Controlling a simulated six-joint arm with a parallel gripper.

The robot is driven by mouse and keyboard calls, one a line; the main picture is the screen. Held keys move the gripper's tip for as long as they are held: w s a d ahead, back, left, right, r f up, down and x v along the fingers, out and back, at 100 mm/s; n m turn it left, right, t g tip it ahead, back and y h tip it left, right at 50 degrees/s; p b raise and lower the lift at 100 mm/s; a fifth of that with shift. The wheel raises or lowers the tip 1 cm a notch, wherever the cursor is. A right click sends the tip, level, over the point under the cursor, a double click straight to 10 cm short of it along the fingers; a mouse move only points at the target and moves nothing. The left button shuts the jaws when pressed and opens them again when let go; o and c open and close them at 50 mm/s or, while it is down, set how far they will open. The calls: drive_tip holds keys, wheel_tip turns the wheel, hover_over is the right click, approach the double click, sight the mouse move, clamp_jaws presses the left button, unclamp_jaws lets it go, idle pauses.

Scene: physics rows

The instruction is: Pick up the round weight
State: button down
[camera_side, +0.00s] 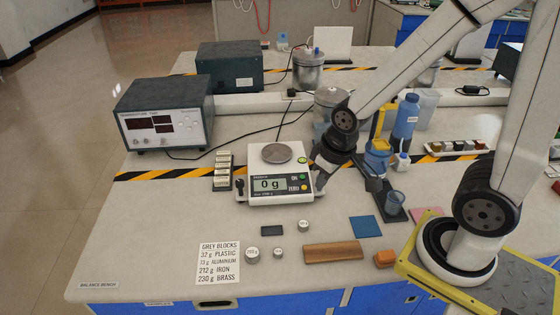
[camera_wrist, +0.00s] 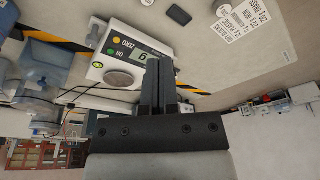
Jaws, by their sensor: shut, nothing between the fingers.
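Several round, silvery weights stand on the bench in front of the scale. A larger one (camera_side: 252,254) is beside the printed card, a small one (camera_side: 278,253) is right of it, and another (camera_side: 303,225) is nearer the scale. One weight (camera_wrist: 147,3) shows at the top edge of the wrist view. I cannot tell which one is meant. My gripper (camera_side: 319,188) is shut and empty, above the bench by the scale's right front corner. Its dark fingers (camera_wrist: 160,65) lie together in the wrist view, hiding part of the scale.
The scale (camera_side: 280,199) reads 0 g with an empty pan (camera_side: 276,153). A grey block (camera_side: 271,231), wooden bar (camera_side: 333,252), blue square (camera_side: 365,227) and orange block (camera_side: 384,258) lie nearby.

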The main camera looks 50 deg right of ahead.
drive_tip(key=shift+c, duration=1)
unclamp_jaws()
drive_tip(key=m+g, duration=0.2)
drive_tip(key=m, duration=1.4)
approach(305, 223)
drive_tip(key=shift+w+a+f, duration=0.15)
drive_tip(key=shift+a, duration=0.05)
drive_tip(key=shift+d+f+m+g, duration=0.1)
drive_tip(key=shift+f+m+g, duration=0.2)
drive_tip(key=shift+f+m, duration=0.35)
drive_tip(key=shift+r, duration=0.1)
drive_tip(key=shift+w+f, duration=0.1)
drive_tip(key=shift+f, duration=1.15)
